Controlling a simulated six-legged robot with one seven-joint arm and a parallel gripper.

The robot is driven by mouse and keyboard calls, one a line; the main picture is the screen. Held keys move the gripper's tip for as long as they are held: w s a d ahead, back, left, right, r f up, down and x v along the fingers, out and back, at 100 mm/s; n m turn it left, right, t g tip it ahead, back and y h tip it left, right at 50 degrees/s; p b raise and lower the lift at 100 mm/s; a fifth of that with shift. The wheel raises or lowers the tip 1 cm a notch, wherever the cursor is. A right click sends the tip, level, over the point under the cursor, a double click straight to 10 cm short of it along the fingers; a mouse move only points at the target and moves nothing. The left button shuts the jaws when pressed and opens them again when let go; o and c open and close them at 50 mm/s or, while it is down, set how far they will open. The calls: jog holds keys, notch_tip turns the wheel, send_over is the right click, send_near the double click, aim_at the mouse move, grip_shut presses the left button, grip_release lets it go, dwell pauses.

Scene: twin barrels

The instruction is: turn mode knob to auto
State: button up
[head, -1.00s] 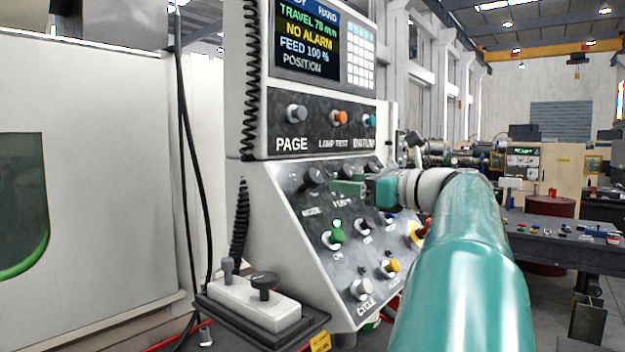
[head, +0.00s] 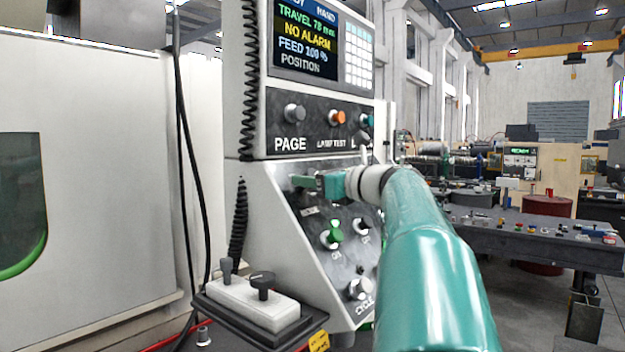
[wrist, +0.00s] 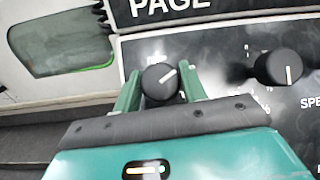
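The mode knob (wrist: 160,82) is round and black with a white pointer line aimed up and right in the wrist view. It sits on the sloping dark control panel (head: 318,253) below the PAGE button. My gripper (wrist: 160,78) has its green fingers on either side of the knob, spread about as wide as the knob; whether they touch it is unclear. In the head view my gripper (head: 303,181) is at the panel's upper left, and its finger hides the knob. The knob's position lettering is mostly hidden.
Another black knob (wrist: 279,67) stands to the right, its pointer down. A green button (head: 335,235) and a CYCLE button (head: 360,287) are lower on the panel. A pendant (head: 250,303) with levers stands in front at left. The screen (head: 303,40) reads HAND and NO ALARM.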

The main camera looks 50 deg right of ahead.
jog(key=c, duration=0.5)
jog(key=shift+n+y, duration=0.4)
jog(key=shift+n, duration=0.3)
jog(key=n+g+y, duration=0.1)
jog(key=n+y, duration=0.1)
jog(key=n, duration=0.1)
jog(key=n+g+y, duration=0.1)
jog(key=n+y, duration=0.1)
jog(key=n, duration=0.2)
jog(key=shift+d+n+y, duration=0.2)
jog(key=shift+n+y, duration=0.1)
jog(key=n+g+y, duration=0.1)
jog(key=n, duration=0.2)
jog(key=n+g+y, duration=0.1)
jog(key=n+g, duration=0.1)
jog(key=n, duration=0.1)
jog(key=shift+n+y, duration=0.3)
jog(key=shift+y, duration=0.1)
jog(key=shift+g, duration=0.4)
jog(key=o, duration=1)
